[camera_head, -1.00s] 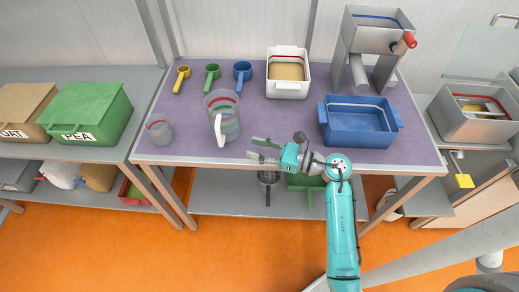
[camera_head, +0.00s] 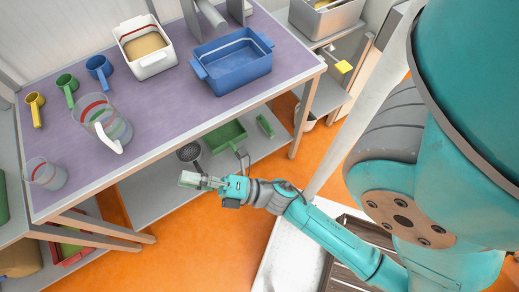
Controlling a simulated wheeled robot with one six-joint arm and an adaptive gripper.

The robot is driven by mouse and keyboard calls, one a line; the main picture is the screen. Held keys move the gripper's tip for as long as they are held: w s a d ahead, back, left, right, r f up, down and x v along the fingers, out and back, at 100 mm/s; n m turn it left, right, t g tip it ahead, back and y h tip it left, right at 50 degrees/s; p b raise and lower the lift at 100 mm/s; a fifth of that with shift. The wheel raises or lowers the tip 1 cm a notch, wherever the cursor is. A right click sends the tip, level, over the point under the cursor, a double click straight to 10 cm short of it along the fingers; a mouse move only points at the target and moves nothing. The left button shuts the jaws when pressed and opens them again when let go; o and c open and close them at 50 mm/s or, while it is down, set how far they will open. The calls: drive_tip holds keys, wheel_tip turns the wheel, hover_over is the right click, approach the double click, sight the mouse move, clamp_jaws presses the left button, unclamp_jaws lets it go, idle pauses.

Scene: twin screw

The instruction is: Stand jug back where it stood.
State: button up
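The clear jug (camera_head: 98,118) with a red band and a white handle stands upright on the purple table top (camera_head: 160,112), near its front edge at the left. Its handle points toward the front edge. My gripper (camera_head: 190,180) is off the front of the table, to the right of and in front of the jug, and apart from it. Nothing shows in it. Its fingers overlap in this view, so their opening cannot be told.
A small clear beaker (camera_head: 45,174) stands left of the jug. Yellow (camera_head: 35,108), green (camera_head: 68,90) and blue scoops (camera_head: 100,72) lie behind it. A white tub (camera_head: 150,66) and blue tray (camera_head: 235,65) stand further right. A dark pan (camera_head: 190,153) is on the lower shelf.

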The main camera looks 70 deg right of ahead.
drive_tip(key=s+d+f+m+g+h, duration=0.1)
drive_tip(key=s+f+m+g+h, duration=0.1)
drive_tip(key=s+m, duration=0.7)
drive_tip(key=s+d+f+m+g+h, duration=0.1)
drive_tip(key=s+f+m+g+h, duration=0.2)
drive_tip(key=s+m, duration=0.7)
drive_tip(key=m+g+h, duration=0.1)
drive_tip(key=m+h, duration=0.1)
drive_tip(key=m, duration=0.1)
drive_tip(key=shift+f+m+g, duration=0.25)
drive_tip(key=shift+m+g, duration=0.15)
drive_tip(key=shift+d, duration=0.2)
